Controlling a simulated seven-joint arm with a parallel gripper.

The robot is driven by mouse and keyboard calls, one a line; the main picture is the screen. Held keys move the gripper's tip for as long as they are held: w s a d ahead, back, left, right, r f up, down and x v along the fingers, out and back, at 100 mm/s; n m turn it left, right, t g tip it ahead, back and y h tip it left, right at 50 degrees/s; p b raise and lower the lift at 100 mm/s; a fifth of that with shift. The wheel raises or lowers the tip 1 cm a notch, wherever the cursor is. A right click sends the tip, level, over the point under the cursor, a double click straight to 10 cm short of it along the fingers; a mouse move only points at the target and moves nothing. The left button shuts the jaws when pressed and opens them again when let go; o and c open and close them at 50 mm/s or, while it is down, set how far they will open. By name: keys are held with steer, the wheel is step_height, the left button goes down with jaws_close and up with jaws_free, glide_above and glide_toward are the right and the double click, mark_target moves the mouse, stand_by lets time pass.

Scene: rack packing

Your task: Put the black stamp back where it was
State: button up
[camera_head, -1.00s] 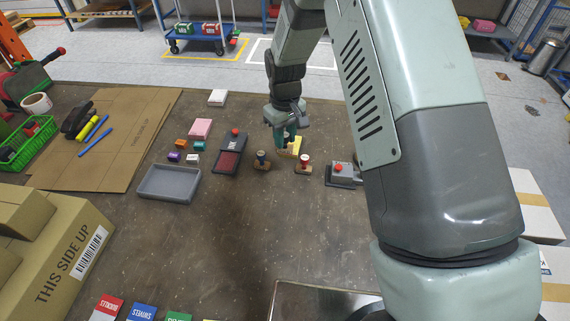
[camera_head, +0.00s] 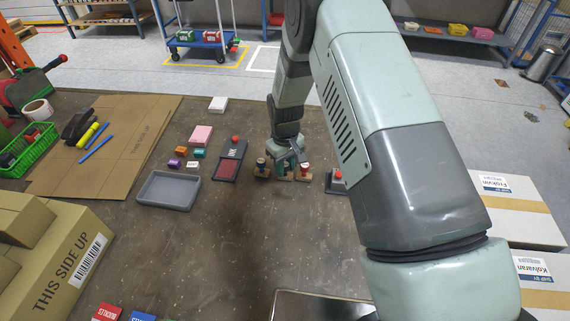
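My gripper (camera_head: 284,168) points down at the table, between two stamps with wooden bases. It appears shut on a third stamp, whose wooden base (camera_head: 285,178) shows just below the fingers, low at the table. This is taken as the black stamp; its handle is hidden by the fingers, and I cannot tell whether its base touches the table. The stamp with the dark blue knob (camera_head: 262,165) stands upright just left of my gripper. The stamp with the red knob (camera_head: 303,170) stands upright just right of it.
An open ink pad (camera_head: 227,170) lies left of the stamps, with a grey tray (camera_head: 145,199) further left. A dark device with a red button (camera_head: 337,183) is to the right, partly behind my arm. The table in front of the stamps is clear.

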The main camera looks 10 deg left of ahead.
steer(key=o, duration=0.4)
steer(key=shift+o, duration=0.2)
step_height(320, 180, up, 12)
steer(key=shift+r, duration=0.25)
steer(key=s+d+r+m+t, duration=0.1)
steer(key=s+d+r, duration=0.25)
steer(key=r, duration=0.45)
steer(key=s+d+r+m+t, duration=0.1)
steer(key=s+d+r+m, duration=0.15)
steer(key=d+r, duration=0.4)
steer(key=s+d+r+m+t, duration=0.15)
steer(key=s+r, duration=0.25)
steer(key=r, duration=0.5)
steer(key=s+d+r+m+t, duration=0.1)
steer(key=s+d, duration=0.3)
steer(key=s, duration=0.5)
steer(key=s+d+r+m+t, duration=0.1)
steer(key=s+d+r, duration=0.3)
steer(key=s, duration=0.5)
steer(key=shift+s+d+r+m, duration=0.15)
steer(key=shift+d+m, duration=0.05)
steer(key=shift+m, duration=0.6)
